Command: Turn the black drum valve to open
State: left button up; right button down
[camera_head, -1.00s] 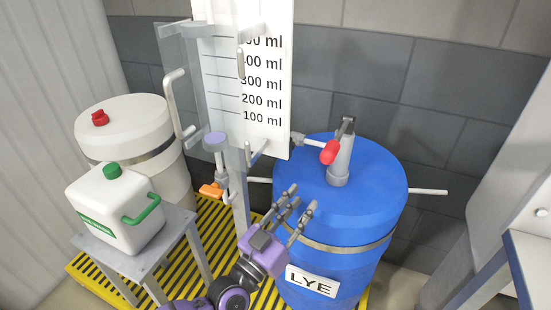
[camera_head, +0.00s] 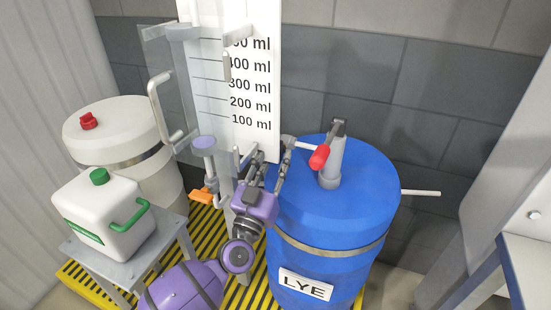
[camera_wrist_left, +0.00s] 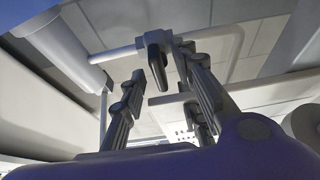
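The blue drum (camera_head: 330,225), labelled LYE, has a grey column (camera_head: 332,162) on its lid. A thin pipe with a red handle (camera_head: 319,157) runs left from the column. In the left wrist view, a black valve handle (camera_wrist_left: 155,55) sits on a pale pipe (camera_wrist_left: 115,53), between the fingertips. My left gripper (camera_head: 270,150) is at the drum's upper left, by the pipe's end; its fingers cover that end in the head view. Its fingers (camera_wrist_left: 163,65) are spread around the handle. Contact cannot be told. My right gripper is in neither view.
A measuring board (camera_head: 240,80) with a clear panel stands behind and left of the gripper. An orange-handled valve (camera_head: 202,195) hangs close on the left. A white canister (camera_head: 103,213) is on a grey stand (camera_head: 165,262); a cream drum (camera_head: 120,140) is behind it.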

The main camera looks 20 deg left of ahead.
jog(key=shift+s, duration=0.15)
pick_arm(q)
jog(key=shift+c, duration=1.1)
grip_shut()
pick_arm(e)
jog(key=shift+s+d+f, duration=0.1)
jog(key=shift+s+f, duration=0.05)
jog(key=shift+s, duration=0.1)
